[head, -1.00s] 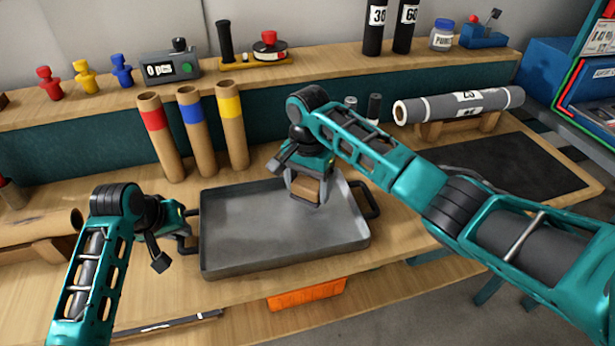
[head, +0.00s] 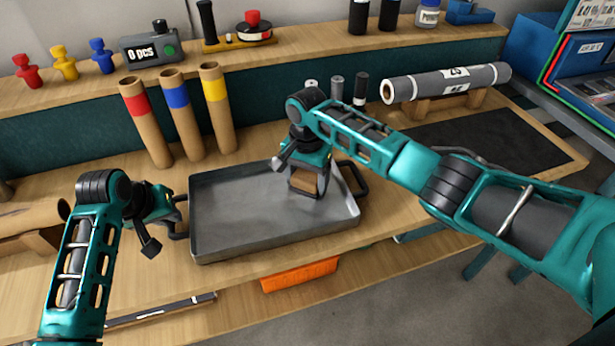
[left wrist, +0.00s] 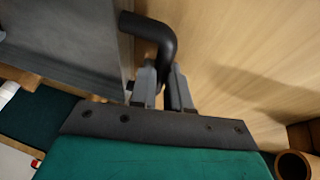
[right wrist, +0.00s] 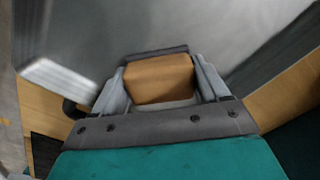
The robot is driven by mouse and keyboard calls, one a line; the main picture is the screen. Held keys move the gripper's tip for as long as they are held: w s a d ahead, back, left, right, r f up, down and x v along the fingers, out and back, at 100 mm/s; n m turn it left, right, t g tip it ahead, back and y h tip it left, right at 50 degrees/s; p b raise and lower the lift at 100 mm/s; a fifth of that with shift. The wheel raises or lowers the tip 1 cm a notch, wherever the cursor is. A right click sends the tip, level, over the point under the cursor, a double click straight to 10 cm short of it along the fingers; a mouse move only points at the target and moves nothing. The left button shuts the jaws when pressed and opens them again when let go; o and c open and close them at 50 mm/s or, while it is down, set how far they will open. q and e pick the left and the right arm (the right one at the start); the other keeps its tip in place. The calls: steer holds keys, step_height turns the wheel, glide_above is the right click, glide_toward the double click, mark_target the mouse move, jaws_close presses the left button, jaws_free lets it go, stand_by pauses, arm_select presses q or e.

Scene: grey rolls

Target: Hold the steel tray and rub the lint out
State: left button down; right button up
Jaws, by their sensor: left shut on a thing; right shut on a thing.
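The steel tray (head: 235,225) lies on the wooden bench, with a black handle at each short end. My left gripper (head: 178,218) is shut on the tray's left handle; the left wrist view shows the black handle (left wrist: 160,38) between the two fingers (left wrist: 165,90). My right gripper (head: 308,185) is shut on a brown block (right wrist: 158,78) with a dark strip along one edge, over the right part of the tray. The block is low in the tray; I cannot tell whether it touches the floor. I cannot make out any lint.
Cardboard tubes with red, blue and yellow bands (head: 180,115) stand behind the tray. A grey roll (head: 445,82) rests on a wooden stand at right, by a dark mat (head: 490,145). An orange item (head: 300,274) lies on the lower shelf.

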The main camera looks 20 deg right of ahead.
mark_target(297, 178)
steer(key=shift+a, duration=0.85)
steer(key=shift+a+r, duration=0.15)
steer(key=shift+r, duration=0.45)
steer(key=shift+a+r, duration=0.15)
steer(key=shift+r, duration=3.35)
arm_select(q)
steer(key=c, duration=1)
jaws_free()
steer(key=v, duration=1.2)
steer(key=shift+a, duration=0.1)
